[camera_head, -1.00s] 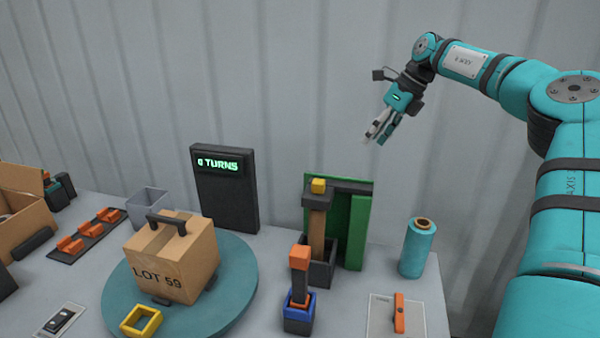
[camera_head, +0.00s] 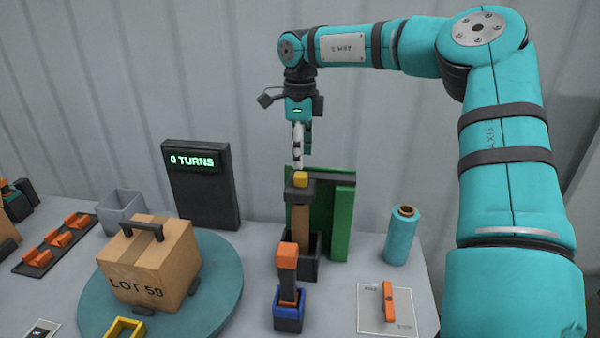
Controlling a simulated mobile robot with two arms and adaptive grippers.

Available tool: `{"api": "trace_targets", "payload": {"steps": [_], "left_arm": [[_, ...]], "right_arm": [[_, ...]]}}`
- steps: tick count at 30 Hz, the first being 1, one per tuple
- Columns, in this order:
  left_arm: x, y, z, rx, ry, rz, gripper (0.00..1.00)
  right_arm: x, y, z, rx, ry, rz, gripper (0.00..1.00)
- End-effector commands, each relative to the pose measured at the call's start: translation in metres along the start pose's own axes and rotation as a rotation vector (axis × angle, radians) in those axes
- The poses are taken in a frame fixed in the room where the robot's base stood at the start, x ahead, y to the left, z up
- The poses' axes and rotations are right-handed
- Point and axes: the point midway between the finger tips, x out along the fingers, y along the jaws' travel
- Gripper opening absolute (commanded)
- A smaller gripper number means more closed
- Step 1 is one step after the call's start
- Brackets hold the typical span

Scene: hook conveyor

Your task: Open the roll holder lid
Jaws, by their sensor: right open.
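What looks like the roll holder is a green upright frame (camera_head: 342,222) with a brown upright core (camera_head: 300,228) in a dark box (camera_head: 304,268). A dark bar, seemingly the lid (camera_head: 320,179), lies across its top with a yellow knob (camera_head: 300,179) at the left end. The lid looks closed over the core. My right gripper (camera_head: 301,162) points down just above the yellow knob, open and empty. In the picture its fingertips sit close to the knob; I cannot tell whether they touch. My left gripper is not in view.
A teal roll (camera_head: 402,236) stands to the right, behind a plate with an orange lever (camera_head: 389,302). An orange-topped post (camera_head: 288,270) stands in front of the holder. A carton (camera_head: 150,265) sits on a round turntable (camera_head: 215,300) to the left, before a "0 TURNS" display (camera_head: 201,185).

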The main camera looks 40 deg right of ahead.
Motion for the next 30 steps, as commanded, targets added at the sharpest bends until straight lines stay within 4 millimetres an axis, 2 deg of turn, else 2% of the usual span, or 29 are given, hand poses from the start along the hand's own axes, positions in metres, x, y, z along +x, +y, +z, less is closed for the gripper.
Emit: {"api": "trace_targets", "payload": {"steps": [3, 9, 14, 22, 30], "left_arm": [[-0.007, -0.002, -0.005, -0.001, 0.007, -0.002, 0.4], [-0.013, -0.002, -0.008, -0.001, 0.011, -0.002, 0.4], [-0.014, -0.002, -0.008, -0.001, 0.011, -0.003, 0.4], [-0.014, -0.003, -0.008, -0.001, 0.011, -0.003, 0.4], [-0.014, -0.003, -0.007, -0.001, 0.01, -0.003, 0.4]], "right_arm": [[0.024, 0.001, -0.001, 0.0, 0.002, 0.005, 0.52], [0.051, 0.0, 0.0, 0.0, 0.0, 0.002, 0.52], [0.06, 0.0, 0.0, 0.001, -0.001, 0.001, 0.52], [0.062, 0.0, 0.0, 0.001, -0.001, 0.0, 0.52], [0.062, 0.0, 0.0, 0.001, -0.001, 0.0, 0.17]]}}
